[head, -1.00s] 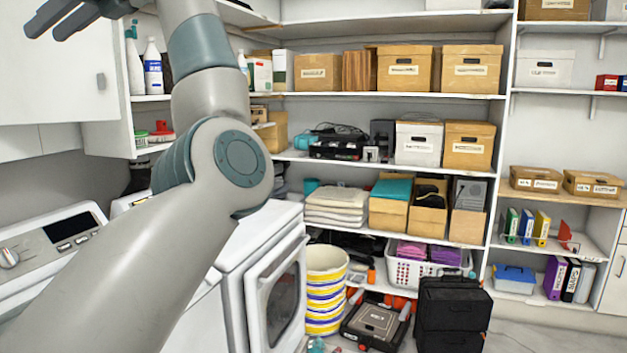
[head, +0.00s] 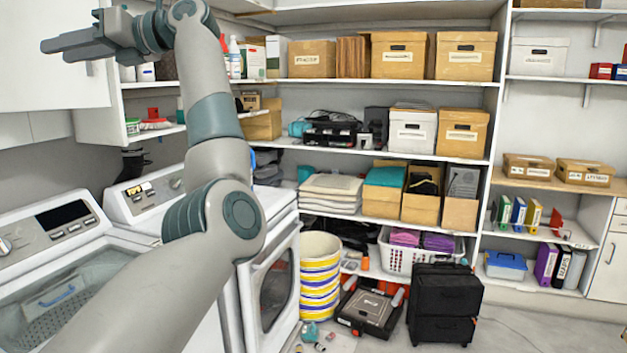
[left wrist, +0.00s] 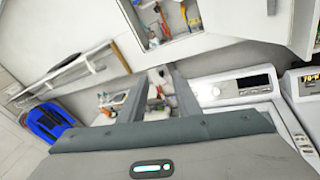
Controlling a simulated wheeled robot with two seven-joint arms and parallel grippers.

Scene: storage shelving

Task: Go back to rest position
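My left gripper (head: 52,50) is at the upper left of the head view, raised in front of the white wall cabinet (head: 50,85). Its fingers point left and hold nothing that I can see. In the left wrist view its two fingers (left wrist: 158,88) stand apart with only the distant room between them, so it is open. My left arm is bent, with its elbow in front of the white machines. My right gripper is in neither view.
White washing machines (head: 75,235) stand at the left below my arm. Shelves with several boxes (head: 398,57) line the back wall. A striped basket (head: 320,280), a black case (head: 445,300) and a tool case (head: 368,308) stand on the floor. Open floor (head: 530,325) shows at lower right.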

